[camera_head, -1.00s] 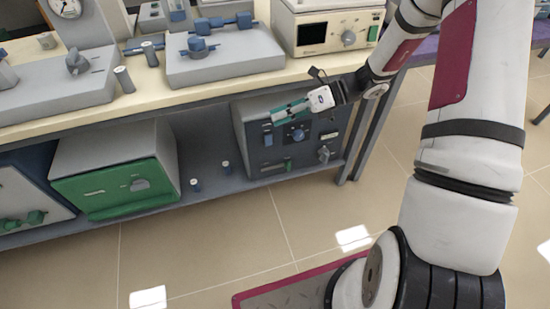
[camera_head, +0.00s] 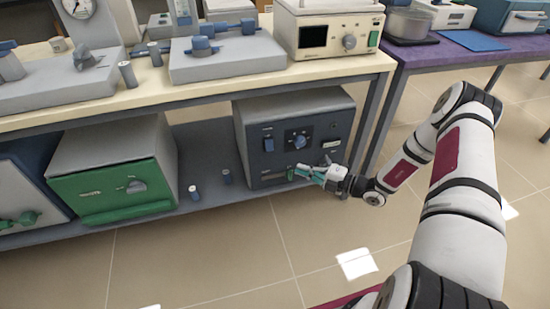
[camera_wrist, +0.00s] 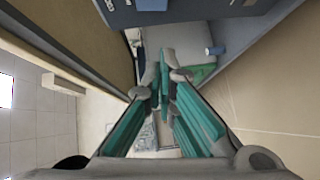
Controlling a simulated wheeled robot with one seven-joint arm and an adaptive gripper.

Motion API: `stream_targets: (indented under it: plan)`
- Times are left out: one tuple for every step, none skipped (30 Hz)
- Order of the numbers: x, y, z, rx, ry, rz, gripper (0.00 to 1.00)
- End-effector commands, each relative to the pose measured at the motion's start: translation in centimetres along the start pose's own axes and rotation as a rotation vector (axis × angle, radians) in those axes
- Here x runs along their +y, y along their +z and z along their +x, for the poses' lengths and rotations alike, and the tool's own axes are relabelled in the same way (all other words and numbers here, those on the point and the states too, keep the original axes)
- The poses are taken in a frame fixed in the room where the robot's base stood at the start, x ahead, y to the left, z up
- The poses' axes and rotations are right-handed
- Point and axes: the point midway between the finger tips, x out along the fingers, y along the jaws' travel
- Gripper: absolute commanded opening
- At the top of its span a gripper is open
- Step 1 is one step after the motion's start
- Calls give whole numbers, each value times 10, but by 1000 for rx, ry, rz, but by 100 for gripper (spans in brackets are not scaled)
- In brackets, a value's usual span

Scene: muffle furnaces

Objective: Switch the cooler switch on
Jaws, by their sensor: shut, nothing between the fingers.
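The likely cooler is a grey box with a dark blue front (camera_head: 262,165) on the lower shelf. No readable label shows which one is the cooler switch. My gripper (camera_head: 299,170) is shut and empty, with its fingertips close to the green switch; I cannot tell whether they touch. In the wrist view my gripper (camera_wrist: 165,78) points past the dark front (camera_wrist: 190,10), which lies along the top edge.
A green-fronted furnace (camera_head: 115,188) and two small cylinders, the nearer-left one (camera_head: 195,192) on the shelf, stand left of the unit. The bench top (camera_head: 150,88) overhangs the unit. A table leg (camera_head: 375,120) stands right of it. The floor (camera_head: 230,270) in front is clear.

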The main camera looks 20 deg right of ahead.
Motion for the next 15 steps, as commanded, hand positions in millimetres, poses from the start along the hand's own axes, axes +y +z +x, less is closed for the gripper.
stream_targets:
  plan:
    - [0, 0, 0, 0, 0, 0, 0]
    - [1, 0, 0, 0, 0, -1, 0]
    - [1, 0, 0, 0, 0, -1, 0]
    - [1, 0, 0, 1, 0, -1, 0]
    - [1, 0, 0, 1, 0, -1, 0]
    - [1, 0, 0, 1, 0, -2, 0]
    - [1, 0, 0, 1, 0, -2, 0]
    - [1, 0, 1, 1, 0, -2, 0]
    - [1, 0, 2, 2, 0, -2, 0]
    - [0, 0, 4, 2, 0, -2, 0]
    - [0, 0, 6, 2, 0, -3, 0]
    - [0, 0, 10, 2, 0, -3, 0]
    - [0, 0, 14, 3, 1, -3, 0]
    - [0, -1, 18, 5, 1, -4, 0]
    - [0, -1, 25, 5, 1, -4, 0]
